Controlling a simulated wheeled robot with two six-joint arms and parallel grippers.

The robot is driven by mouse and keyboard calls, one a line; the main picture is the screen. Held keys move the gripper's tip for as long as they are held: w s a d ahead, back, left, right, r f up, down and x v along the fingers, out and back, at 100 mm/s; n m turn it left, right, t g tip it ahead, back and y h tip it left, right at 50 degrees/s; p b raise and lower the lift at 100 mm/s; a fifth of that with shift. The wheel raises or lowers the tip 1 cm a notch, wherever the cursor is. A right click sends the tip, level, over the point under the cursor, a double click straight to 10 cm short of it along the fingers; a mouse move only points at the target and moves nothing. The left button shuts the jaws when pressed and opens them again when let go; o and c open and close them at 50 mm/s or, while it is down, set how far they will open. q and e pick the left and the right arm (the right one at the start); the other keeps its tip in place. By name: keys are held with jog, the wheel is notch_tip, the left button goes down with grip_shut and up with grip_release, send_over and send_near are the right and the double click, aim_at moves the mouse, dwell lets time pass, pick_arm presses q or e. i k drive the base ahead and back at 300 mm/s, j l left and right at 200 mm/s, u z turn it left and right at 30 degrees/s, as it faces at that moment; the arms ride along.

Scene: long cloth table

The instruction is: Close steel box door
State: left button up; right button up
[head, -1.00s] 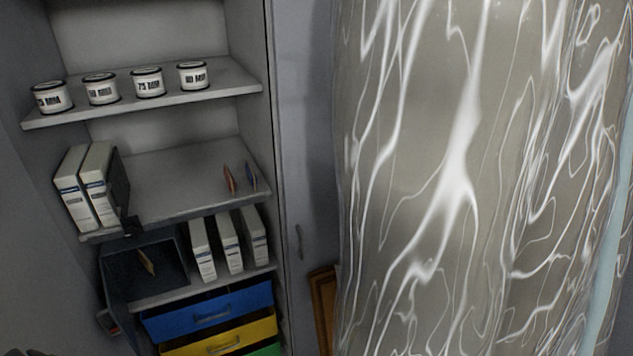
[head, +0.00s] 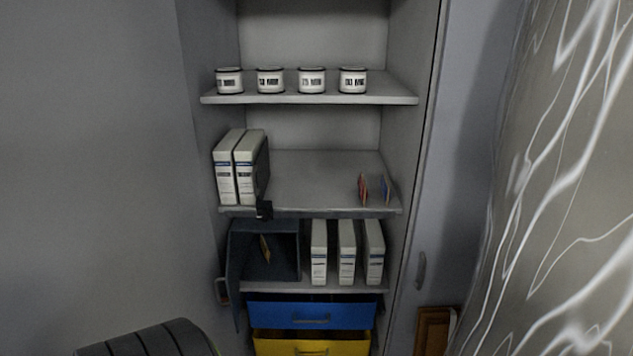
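A dark steel box (head: 285,247) stands at the left end of the lower shelf in the head view. Its front is open, and a small brownish item (head: 265,249) shows inside. The box door (head: 237,270) is swung out to the left, seen nearly edge-on, with a handle (head: 221,290) on its outer side.
Three white binders (head: 346,252) stand right of the box. Blue (head: 318,312) and yellow (head: 300,342) drawers are below. White cans (head: 311,80) line the upper shelf. A black ridged object (head: 150,341), identity unclear, fills the bottom left. Patterned sheeting (head: 580,180) covers the right.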

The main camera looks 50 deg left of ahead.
aim_at(231, 279)
jog(key=u, duration=1.1)
jog(key=k+j+u, duration=0.15)
jog(key=j+u, duration=0.15)
jog(key=j, duration=0.2)
jog(key=k+j+u, duration=0.1)
jog(key=j+u, duration=0.2)
jog(key=j, duration=0.25)
jog(key=l+z, duration=0.2)
jog(key=l, duration=0.4)
jog(key=i+l+z, duration=0.25)
jog(key=l, duration=0.3)
jog(key=k+l, duration=0.05)
jog(key=k, duration=0.05)
